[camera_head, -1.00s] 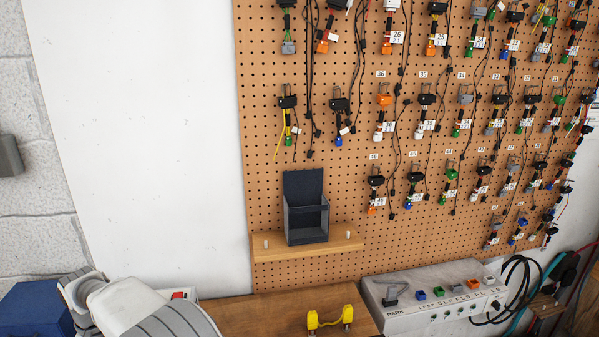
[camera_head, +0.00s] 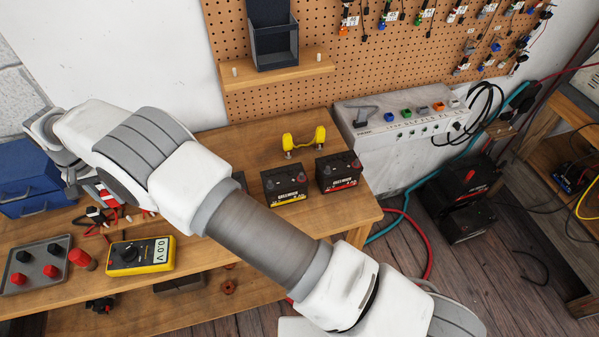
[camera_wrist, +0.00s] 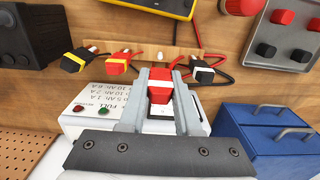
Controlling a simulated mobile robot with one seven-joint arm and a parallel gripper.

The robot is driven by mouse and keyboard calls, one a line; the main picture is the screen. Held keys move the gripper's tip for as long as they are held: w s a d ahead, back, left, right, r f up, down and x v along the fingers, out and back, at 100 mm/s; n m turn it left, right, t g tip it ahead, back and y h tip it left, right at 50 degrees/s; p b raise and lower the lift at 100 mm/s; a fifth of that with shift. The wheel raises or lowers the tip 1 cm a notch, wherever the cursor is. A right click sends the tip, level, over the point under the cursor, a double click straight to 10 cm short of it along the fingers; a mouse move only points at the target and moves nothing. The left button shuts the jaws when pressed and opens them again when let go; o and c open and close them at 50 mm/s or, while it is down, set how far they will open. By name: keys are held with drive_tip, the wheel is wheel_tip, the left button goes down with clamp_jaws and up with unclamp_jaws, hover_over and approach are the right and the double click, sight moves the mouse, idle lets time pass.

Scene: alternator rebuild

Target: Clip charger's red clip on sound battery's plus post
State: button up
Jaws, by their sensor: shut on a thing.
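My gripper (camera_wrist: 160,105) is shut on a red clip (camera_wrist: 160,84) with a white band, seen between the fingers in the wrist view. The clip is in front of the white charger box (camera_wrist: 88,122), which has printed lines and red and green buttons. In the head view my gripper is at the far left, mostly hidden behind my arm, well away from these batteries.
A wooden rail (camera_wrist: 188,54) holds other clips beside the held one. A yellow multimeter (camera_head: 140,255), a grey tray (camera_head: 38,266) and blue drawers (camera_head: 28,185) are at the left. The bench front is partly hidden by my arm.

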wheel_tip(320, 180, up, 10)
drive_tip(key=p, duration=0.5)
drive_tip(key=shift+f, duration=0.2)
drive_tip(key=w+d+b, duration=0.3)
drive_tip(key=d+b, duration=0.6)
drive_tip(key=d, duration=0.8)
drive_tip(key=b, duration=0.6)
hover_over(301, 174)
wheel_tip(301, 174, down, 4)
drive_tip(key=shift+d+f, duration=0.1)
drive_tip(key=shift+f, duration=0.5)
drive_tip(key=shift+f, duration=0.1)
drive_tip(key=shift+f+b, duration=0.95)
drive_tip(key=shift+f, duration=0.2)
drive_tip(key=o, duration=1)
